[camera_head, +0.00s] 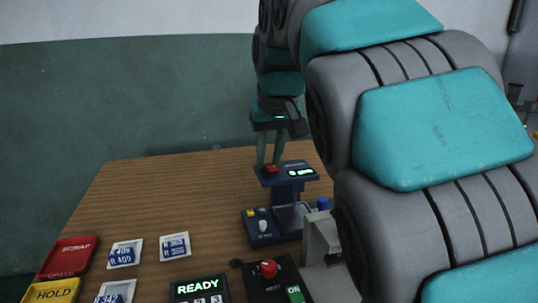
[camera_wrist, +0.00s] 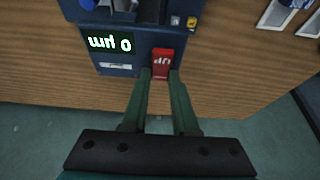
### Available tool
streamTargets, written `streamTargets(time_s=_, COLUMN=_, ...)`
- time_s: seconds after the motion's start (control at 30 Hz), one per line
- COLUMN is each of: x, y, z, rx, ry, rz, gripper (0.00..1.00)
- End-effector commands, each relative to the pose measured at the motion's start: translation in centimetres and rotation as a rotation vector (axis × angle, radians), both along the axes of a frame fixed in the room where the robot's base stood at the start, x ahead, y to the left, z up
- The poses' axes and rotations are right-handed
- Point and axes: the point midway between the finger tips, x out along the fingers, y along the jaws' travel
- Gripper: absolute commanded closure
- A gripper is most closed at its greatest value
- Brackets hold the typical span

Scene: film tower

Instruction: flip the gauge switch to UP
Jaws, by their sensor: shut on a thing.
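The gauge is a dark blue unit (camera_head: 287,182) on a stand near the table's far edge. Its lit display (camera_wrist: 110,43) appears upside down in the wrist view and seems to read 0 µm. A red switch (camera_wrist: 162,62) with white lettering sits beside the display, and it also shows in the head view (camera_head: 270,169). My gripper (camera_wrist: 161,80) reaches it from the table's edge side, one green finger at each side of the switch, shut on it. In the head view my gripper (camera_head: 268,160) points down onto the switch. The fingertips partly hide the switch's sides.
A small blue box (camera_head: 262,235) with a white lever stands in front of the gauge. Nearer are a black panel with a red knob (camera_head: 268,268) and a READY display (camera_head: 199,287). Several packets (camera_head: 174,246) and a red SCRAP tray (camera_head: 68,256) lie left. My arm hides the right side.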

Motion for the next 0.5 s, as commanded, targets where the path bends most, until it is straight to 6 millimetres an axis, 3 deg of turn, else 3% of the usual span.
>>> streamTargets(time_s=0.5, x=-0.87, y=-0.18, z=-0.69, rx=0.080, ry=-0.273, rz=-0.001, gripper=1.00)
